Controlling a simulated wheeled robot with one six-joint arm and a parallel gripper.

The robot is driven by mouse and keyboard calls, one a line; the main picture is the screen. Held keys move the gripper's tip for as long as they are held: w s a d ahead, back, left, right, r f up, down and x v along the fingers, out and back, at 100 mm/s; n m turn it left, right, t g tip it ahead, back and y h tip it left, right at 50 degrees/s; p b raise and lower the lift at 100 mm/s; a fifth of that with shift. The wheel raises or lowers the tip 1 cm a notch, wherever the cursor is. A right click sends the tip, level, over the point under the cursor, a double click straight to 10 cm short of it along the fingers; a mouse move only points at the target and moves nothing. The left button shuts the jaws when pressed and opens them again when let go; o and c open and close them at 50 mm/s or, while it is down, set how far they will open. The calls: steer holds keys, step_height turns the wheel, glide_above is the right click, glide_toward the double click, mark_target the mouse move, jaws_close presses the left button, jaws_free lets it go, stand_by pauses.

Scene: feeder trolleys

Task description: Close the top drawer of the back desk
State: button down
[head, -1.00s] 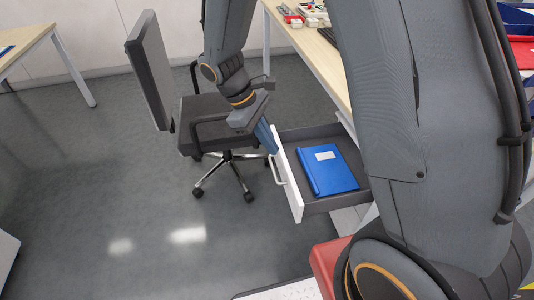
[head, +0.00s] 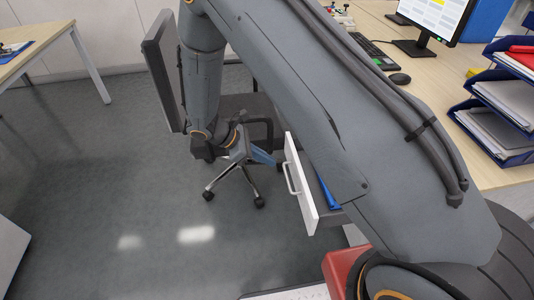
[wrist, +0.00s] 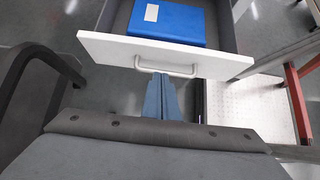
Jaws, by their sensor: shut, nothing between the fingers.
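The open drawer shows its white front (head: 302,190) and bar handle in the head view; my arm hides most of its inside. In the wrist view the drawer front (wrist: 110,46) lies across the top, with the handle (wrist: 165,70) on its near face. A blue folder (wrist: 170,22) lies inside the drawer. My gripper (wrist: 161,80) is shut and empty, its blue fingertips at the handle; I cannot tell whether they touch it. In the head view my gripper (head: 270,160) is just left of the drawer front, partly hidden.
An office chair (head: 165,70) stands close behind my gripper, and its armrest (wrist: 30,70) shows at the left of the wrist view. The desk (head: 440,85) carries a monitor, keyboard, mouse and paper trays (head: 500,105).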

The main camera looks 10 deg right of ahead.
mark_target(296, 168)
steer(key=shift+d+f+p, duration=0.2)
steer(key=shift+d+f, duration=0.3)
steer(key=shift+d, duration=0.7)
steer(key=shift+d+f+p, duration=0.25)
steer(key=shift+d+f, duration=0.25)
steer(key=shift+d, duration=0.65)
steer(key=shift+d+f+p, duration=0.2)
steer(key=shift+d+f, duration=0.3)
steer(key=shift+d, duration=0.7)
